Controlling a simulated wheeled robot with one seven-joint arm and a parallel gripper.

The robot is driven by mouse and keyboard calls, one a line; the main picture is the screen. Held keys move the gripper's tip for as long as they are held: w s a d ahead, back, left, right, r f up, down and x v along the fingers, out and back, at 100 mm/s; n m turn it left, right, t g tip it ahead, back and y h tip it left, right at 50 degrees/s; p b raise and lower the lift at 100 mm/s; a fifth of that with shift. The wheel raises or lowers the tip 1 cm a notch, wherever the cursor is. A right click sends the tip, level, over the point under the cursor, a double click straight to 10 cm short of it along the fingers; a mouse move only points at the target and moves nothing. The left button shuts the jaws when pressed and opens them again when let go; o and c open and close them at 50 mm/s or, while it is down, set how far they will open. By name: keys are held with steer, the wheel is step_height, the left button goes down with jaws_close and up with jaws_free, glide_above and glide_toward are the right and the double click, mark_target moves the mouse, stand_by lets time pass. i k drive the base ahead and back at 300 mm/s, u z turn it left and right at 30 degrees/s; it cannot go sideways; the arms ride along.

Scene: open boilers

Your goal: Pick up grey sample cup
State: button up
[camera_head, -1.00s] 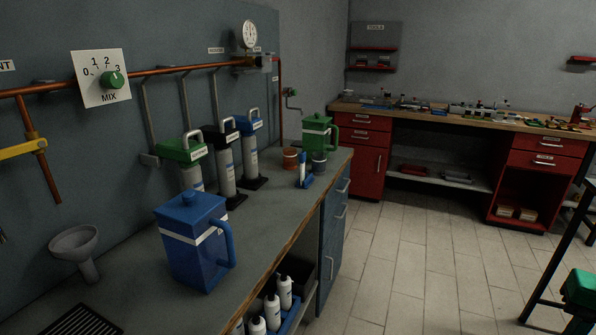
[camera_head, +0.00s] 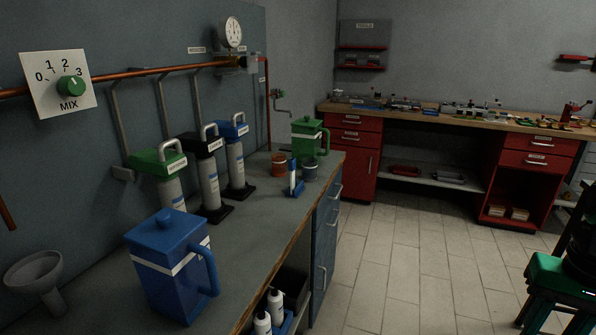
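A small dark grey cup (camera_head: 310,170), which looks like the grey sample cup, stands upright near the far end of the grey counter (camera_head: 262,232). It is just in front of a green lidded jug (camera_head: 309,139) and right of a reddish-brown cup (camera_head: 278,163). A small blue and white upright item (camera_head: 294,180) stands in front of it, to its left. The cup seems free on the counter, with nothing gripping it. My gripper is not in view.
A large blue jug (camera_head: 171,265) stands at the counter's near part. Several pump-like cylinders (camera_head: 212,185) line the wall side. A grey funnel (camera_head: 34,273) is at left. Tiled floor (camera_head: 400,250) is open right of the counter. A green-seated stool (camera_head: 556,275) stands at right.

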mark_target(309, 165)
steer(key=z, duration=0.05)
steer(key=i, duration=1.4)
steer(key=z, duration=0.05)
